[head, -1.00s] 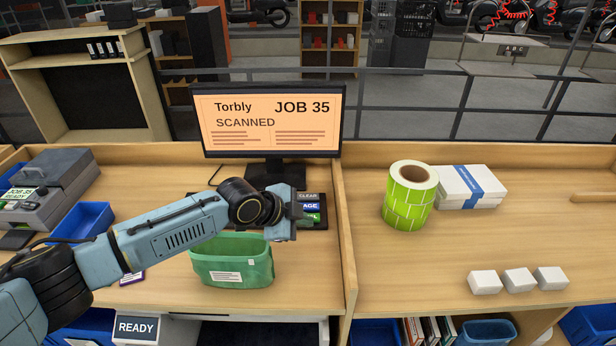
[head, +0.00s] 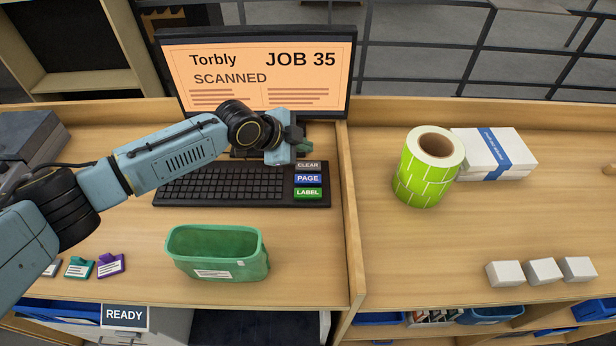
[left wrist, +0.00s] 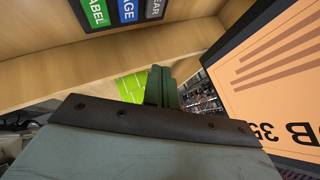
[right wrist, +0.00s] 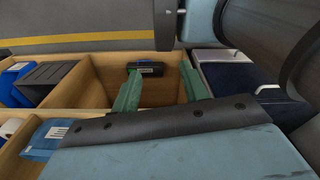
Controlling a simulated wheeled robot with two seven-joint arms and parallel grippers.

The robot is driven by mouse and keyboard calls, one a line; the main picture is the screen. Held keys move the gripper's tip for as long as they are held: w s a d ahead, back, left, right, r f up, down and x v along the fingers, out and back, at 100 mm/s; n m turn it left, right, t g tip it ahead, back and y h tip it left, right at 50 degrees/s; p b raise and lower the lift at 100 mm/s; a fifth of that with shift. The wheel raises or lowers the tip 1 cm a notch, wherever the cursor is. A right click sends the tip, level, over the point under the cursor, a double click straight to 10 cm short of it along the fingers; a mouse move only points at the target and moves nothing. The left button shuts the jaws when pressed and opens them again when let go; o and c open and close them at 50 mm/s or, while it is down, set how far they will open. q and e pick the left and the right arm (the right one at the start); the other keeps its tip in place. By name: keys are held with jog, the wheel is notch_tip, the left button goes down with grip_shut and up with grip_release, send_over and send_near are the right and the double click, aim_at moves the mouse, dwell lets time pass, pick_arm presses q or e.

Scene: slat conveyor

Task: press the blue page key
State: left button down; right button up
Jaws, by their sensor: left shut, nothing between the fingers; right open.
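The blue PAGE key (head: 308,179) is at the right end of the black keyboard (head: 218,186), between the grey CLEAR key (head: 308,165) and the green LABEL key (head: 308,194). The blue key also shows at the top of the left wrist view (left wrist: 128,10). My left gripper (head: 299,146) is shut and empty, in front of the monitor's lower edge and just above the CLEAR key in the picture. It does not cover the blue key. My right gripper (right wrist: 160,88) is open and empty, seen only in the right wrist view.
The monitor (head: 265,75) reads "Torbly JOB 35 SCANNED". A green bin (head: 217,252) stands in front of the keyboard. A wooden divider (head: 352,200) separates this desk from one with a green label roll (head: 428,170) and white boxes (head: 545,271).

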pick_arm(q)
jog(key=f+b, duration=0.1)
jog(key=f, duration=0.1)
jog(key=b, duration=0.5)
send_over(315, 174)
jog(key=s+a, duration=0.2)
jog(key=a, duration=0.1)
notch_tip(315, 174, down, 6)
jog(key=shift+d+r, duration=0.1)
jog(key=shift+r, duration=0.15)
jog(key=shift+f, duration=0.5)
pick_arm(e)
notch_tip(315, 174, down, 7)
jog(key=w, duration=0.1)
jog(key=shift+r, duration=0.15)
pick_arm(q)
jog(key=shift+f+b, duration=0.15)
jog(key=shift+b, duration=0.2)
jog(key=shift+f+b, duration=0.35)
pick_arm(e)
jog(key=shift+w+f, duration=0.1)
jog(key=shift+f, duration=0.3)
